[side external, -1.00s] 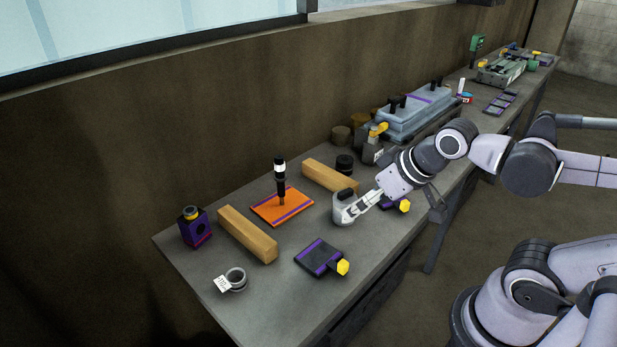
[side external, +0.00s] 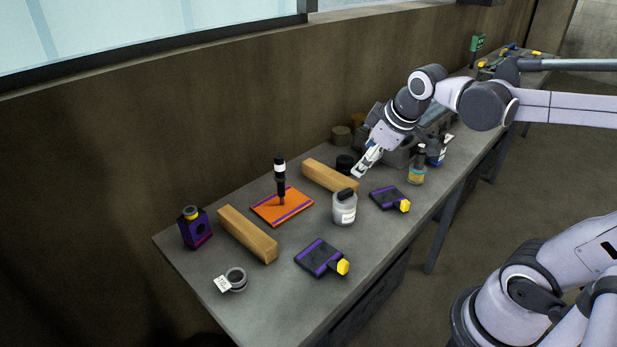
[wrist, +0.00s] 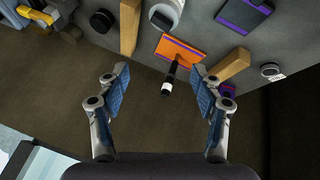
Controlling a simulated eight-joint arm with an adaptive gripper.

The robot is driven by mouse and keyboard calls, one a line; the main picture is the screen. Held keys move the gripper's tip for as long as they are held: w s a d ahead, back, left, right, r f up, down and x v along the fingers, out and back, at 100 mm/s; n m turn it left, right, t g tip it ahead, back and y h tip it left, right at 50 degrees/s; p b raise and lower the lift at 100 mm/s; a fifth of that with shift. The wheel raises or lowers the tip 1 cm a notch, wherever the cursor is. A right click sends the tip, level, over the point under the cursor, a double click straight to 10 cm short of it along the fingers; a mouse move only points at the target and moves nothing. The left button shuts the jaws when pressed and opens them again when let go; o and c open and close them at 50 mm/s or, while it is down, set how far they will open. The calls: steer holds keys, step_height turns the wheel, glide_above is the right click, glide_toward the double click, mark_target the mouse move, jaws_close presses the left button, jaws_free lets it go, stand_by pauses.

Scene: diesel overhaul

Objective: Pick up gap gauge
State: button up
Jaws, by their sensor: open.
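No label shows which item is the gap gauge; it may be the black upright tool with a white band (side external: 280,178), standing on the orange plate (side external: 303,204) with purple stripes. In the wrist view the tool (wrist: 170,76) and the orange plate (wrist: 190,47) appear between the fingers, clear of both. My gripper (side external: 360,170) is open and empty, above the bench to the right of the tool and near the far wooden block. Its two fingers (wrist: 160,70) are spread wide in the wrist view.
Wooden blocks (side external: 247,234) (side external: 330,176) flank the orange plate. A jar (side external: 344,210), dark plates with yellow knobs (side external: 318,258) (side external: 386,198), a tagged ring (side external: 236,279) and a purple block (side external: 196,230) stand around. Bottles (side external: 417,168) are right of my gripper.

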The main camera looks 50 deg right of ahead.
steer(key=w+d+r+n+g+h, duration=0.1)
steer(key=w+d+n, duration=0.15)
steer(key=d, duration=0.45)
steer(key=w+d+r+n+g+h, duration=0.1)
steer(key=w+d+n, duration=0.15)
steer(key=d, duration=0.45)
steer(key=n+g, duration=0.4)
steer(key=n, duration=0.4)
glide_toward(440, 136)
steer(key=f, duration=0.2)
steer(key=shift+g+h, duration=0.3)
steer(key=x, duration=0.4)
steer(key=shift+w+d+f, duration=0.2)
steer(key=shift+w+d, duration=0.05)
steer(key=shift+d, duration=0.05)
steer(key=shift+a+x, duration=0.2)
steer(key=shift+x, duration=1.4)
steer(key=shift+a+x, duration=0.15)
steer(key=shift+x, duration=1.4)
steer(key=shift+s+f, duration=0.1)
steer(key=shift+f, duration=0.05)
jaws_close()
